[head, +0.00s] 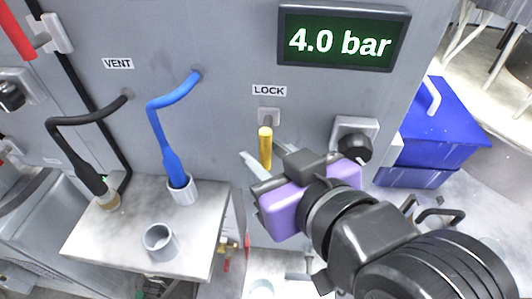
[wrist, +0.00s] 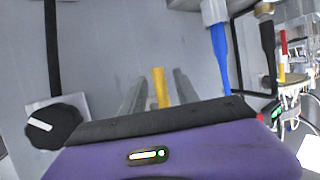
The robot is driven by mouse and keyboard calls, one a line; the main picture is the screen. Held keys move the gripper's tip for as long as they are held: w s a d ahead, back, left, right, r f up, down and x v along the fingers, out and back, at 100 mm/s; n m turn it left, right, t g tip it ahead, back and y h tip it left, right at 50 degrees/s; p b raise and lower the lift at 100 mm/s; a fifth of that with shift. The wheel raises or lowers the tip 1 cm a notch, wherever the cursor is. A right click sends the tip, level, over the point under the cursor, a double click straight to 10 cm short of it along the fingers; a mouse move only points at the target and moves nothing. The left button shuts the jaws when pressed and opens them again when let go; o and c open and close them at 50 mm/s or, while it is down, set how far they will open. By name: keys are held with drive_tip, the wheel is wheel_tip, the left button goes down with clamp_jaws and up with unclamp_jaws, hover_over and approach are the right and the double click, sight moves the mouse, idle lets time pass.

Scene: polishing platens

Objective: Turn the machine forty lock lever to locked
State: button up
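The lock lever (head: 265,148) is a yellow handle under the "LOCK" label (head: 269,90), on a small light mount (head: 269,116) on the grey machine panel. It hangs roughly straight down in the head view. My gripper (head: 262,160) is at the lever, with one finger on each side of it. In the wrist view the yellow lever (wrist: 160,88) stands between the two grey fingers of my gripper (wrist: 158,92). Gaps show on both sides, so the fingers look open around it. Whether either finger touches the lever is not clear.
A black knob (head: 357,148) is right of the lever, close to my gripper. A display (head: 342,39) reads 4.0 bar. Left, a blue hose (head: 172,165) ends in a cup on a metal shelf (head: 120,232), beside a black hose (head: 90,178). A blue box (head: 440,125) stands at right.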

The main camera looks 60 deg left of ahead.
drive_tip(key=v, duration=0.7)
drive_tip(key=shift+d, duration=0.1)
idle(0.4)
